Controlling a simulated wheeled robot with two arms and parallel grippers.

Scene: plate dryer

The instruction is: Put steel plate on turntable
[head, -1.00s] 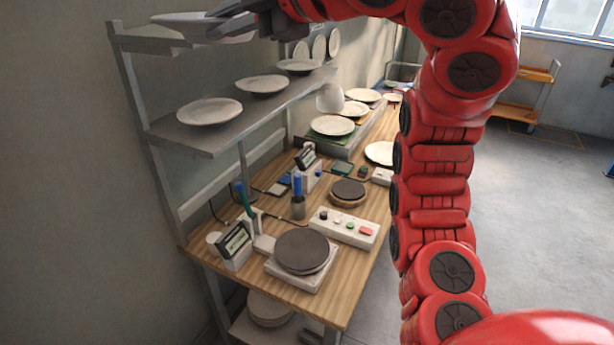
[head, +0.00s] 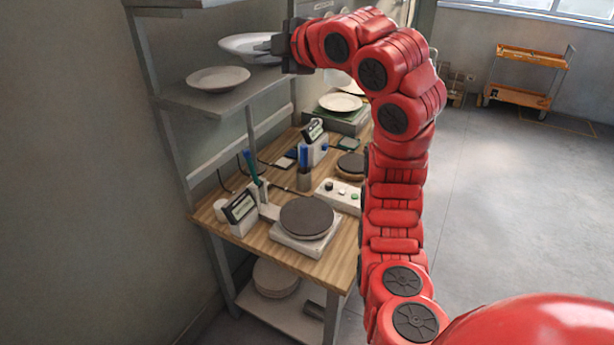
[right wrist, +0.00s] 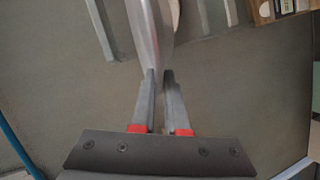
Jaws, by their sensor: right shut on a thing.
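My right gripper (head: 265,47) is shut on the rim of a pale steel plate (head: 247,45). The plate is held roughly level in the head view, near the shelf's outer edge. In the right wrist view the plate (right wrist: 158,30) shows edge-on between the fingers (right wrist: 159,80). Two round dark-topped discs stand on the wooden table below: one on a white square base (head: 306,216) in front, one with a wood-coloured rim (head: 351,164) behind, partly hidden by my arm. I cannot tell for sure which is the turntable. My left gripper is out of view.
Another plate (head: 217,79) lies on the grey shelf (head: 203,97). A further plate (head: 340,102) stands at the back. Open floor lies to the right.

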